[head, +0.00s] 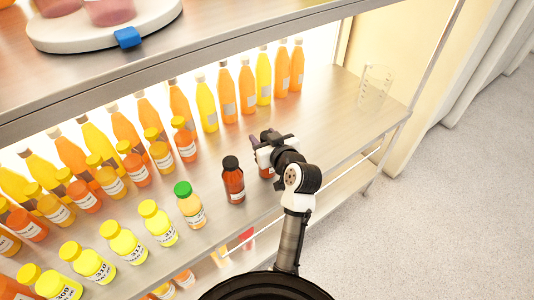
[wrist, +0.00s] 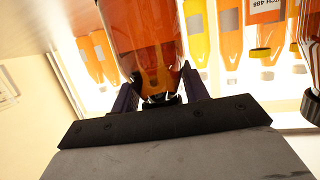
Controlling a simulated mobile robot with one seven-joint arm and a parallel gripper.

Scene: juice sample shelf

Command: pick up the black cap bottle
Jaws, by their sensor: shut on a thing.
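My gripper (head: 266,148) is over the shelf and shut on a bottle of red-orange juice (head: 267,173). In the head view my gripper hides most of this bottle. In the wrist view the held bottle (wrist: 148,38) shows upside down, with its dark cap end between the two fingers (wrist: 160,95). I cannot tell whether its base touches the shelf. A second dark red bottle with a black cap (head: 233,181) stands upright just left of my gripper, apart from it. Part of a black-capped bottle also shows at the right edge of the wrist view (wrist: 313,60).
A green-capped yellow bottle (head: 190,206) and several yellow-capped bottles stand to the left on the metal shelf (head: 335,115). Tall orange and yellow bottles line the back. A clear container (head: 375,85) stands at the right end. An upper shelf (head: 200,45) overhangs. The shelf right of my gripper is mostly clear.

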